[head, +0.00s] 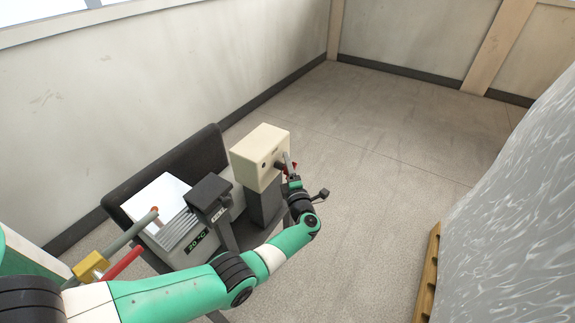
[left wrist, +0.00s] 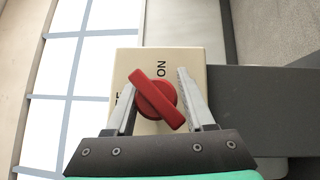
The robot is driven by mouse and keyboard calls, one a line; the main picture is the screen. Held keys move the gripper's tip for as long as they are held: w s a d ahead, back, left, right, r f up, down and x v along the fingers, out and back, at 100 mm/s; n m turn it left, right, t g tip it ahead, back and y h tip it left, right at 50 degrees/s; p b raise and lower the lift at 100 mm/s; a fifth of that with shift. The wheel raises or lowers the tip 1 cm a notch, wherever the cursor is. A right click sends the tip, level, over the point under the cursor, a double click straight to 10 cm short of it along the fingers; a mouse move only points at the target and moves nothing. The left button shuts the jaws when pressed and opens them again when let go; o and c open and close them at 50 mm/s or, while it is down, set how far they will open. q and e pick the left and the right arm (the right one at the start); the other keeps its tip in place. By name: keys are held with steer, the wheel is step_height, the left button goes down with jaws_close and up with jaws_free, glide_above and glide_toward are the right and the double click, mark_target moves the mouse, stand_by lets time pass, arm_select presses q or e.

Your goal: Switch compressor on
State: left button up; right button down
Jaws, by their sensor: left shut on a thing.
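The compressor's switch box (head: 258,155) is cream-coloured and stands on a dark grey post. The red switch knob (left wrist: 156,97) is on its face, and its bar sits diagonally in the left wrist view. The word ON shows beside it, and another label is mostly hidden by a finger. My left gripper (left wrist: 158,100) is around the knob, with a finger on either side, and is shut on it. In the head view my left gripper (head: 287,168) is at the right side of the box and mostly hides the knob. My right gripper is not in view.
Red and grey pipes with a yellow fitting (head: 90,267) are at lower left. A wrapped pallet load (head: 510,220) stands at right. The floor beyond is clear.

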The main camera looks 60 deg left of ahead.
arm_select(q)
jaws_close()
steer(key=shift+s+d+f+m+g+h+p, duration=0.15)
steer(key=shift+m+g+h+p, duration=0.3)
steer(key=shift+m+h+p, duration=0.8)
steer(key=shift+s+a+f+m+g+h+p, duration=0.1)
steer(key=shift+f+m+g+h+p, duration=0.35)
steer(key=shift+p, duration=1.35)
steer(key=shift+s+d+f+m+g+h+p, duration=0.1)
steer(key=shift+m+g+h+p, duration=0.4)
steer(key=shift+m+h+p, duration=0.8)
steer(key=o, duration=0.9)
jaws_free()
steer(key=shift+o, duration=0.2)
steer(key=shift+d+r+p, duration=0.1)
steer(key=shift+p, duration=0.25)
